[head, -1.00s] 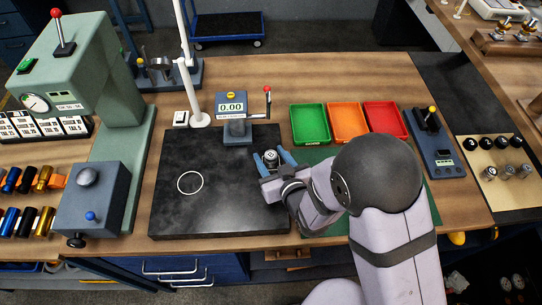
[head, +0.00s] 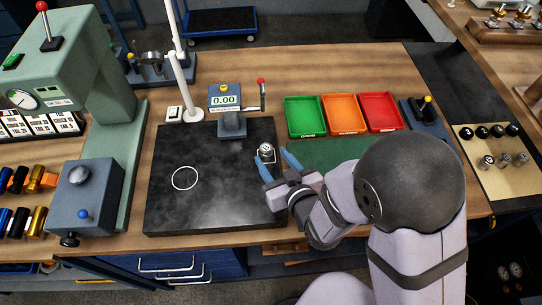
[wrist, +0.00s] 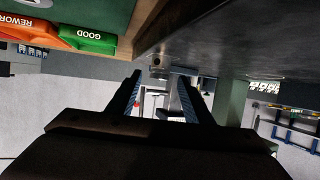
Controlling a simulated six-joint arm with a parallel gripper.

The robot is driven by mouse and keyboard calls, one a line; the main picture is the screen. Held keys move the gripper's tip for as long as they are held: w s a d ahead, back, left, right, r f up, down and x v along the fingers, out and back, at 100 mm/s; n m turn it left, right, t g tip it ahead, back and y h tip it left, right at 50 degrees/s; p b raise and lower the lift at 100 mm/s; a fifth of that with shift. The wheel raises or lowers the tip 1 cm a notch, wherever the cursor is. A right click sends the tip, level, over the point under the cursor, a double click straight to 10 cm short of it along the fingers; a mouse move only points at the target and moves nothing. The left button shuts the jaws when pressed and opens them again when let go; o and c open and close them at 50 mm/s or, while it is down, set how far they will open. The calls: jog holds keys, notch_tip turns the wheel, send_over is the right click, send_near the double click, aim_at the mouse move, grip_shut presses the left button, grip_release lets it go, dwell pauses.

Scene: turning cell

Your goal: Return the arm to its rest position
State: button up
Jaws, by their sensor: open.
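My gripper (head: 274,158) is open and empty, low over the right edge of the black surface plate (head: 215,205). Its two blue fingers are spread apart; they also show in the wrist view (wrist: 160,90). A small metal cylinder (head: 266,150) stands upright on the plate, just beyond the fingers and near the left fingertip. I cannot tell whether that finger touches it. My arm reaches in from the lower right.
A gauge with a 0.00 display (head: 226,100) and red-knobbed lever stands behind the plate. Green (head: 305,134), orange (head: 345,130) and red (head: 382,127) trays lie behind my arm. A control box (head: 86,200) is at left. The plate's left part is clear.

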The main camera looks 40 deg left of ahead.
dwell(0.4)
jog(key=w+d+r+m+t+h+p, duration=0.1)
jog(key=w+d+r+m+h+p, duration=0.25)
jog(key=w+d, duration=0.55)
jog(key=w+d+m+h, duration=0.1)
jog(key=d, duration=0.3)
jog(key=w+d+h, duration=0.1)
jog(key=d+h, duration=0.1)
jog(key=d, duration=0.2)
jog(key=w+d+m+h+p, duration=0.1)
jog(key=d+h, duration=0.1)
jog(key=d, duration=0.3)
jog(key=shift+w+d+m+g, duration=0.1)
jog(key=shift+w+m+g, duration=0.05)
jog(key=shift+m+g, duration=0.25)
jog(key=s+d+r+m+g+h+p, duration=0.1)
jog(key=s+d+r+m+g+h, duration=0.1)
jog(key=s+d, duration=0.4)
jog(key=s+d+r+m+g+h+p, duration=0.1)
jog(key=s+d, duration=0.5)
jog(key=d, duration=0.8)
notch_tip(320, 180, up, 2)
jog(key=m+g+p, duration=0.1)
jog(key=m+g, duration=0.2)
jog(key=shift+s+r+h+p, duration=0.25)
jog(key=shift+h+p, duration=0.05)
jog(key=shift+h, duration=0.05)
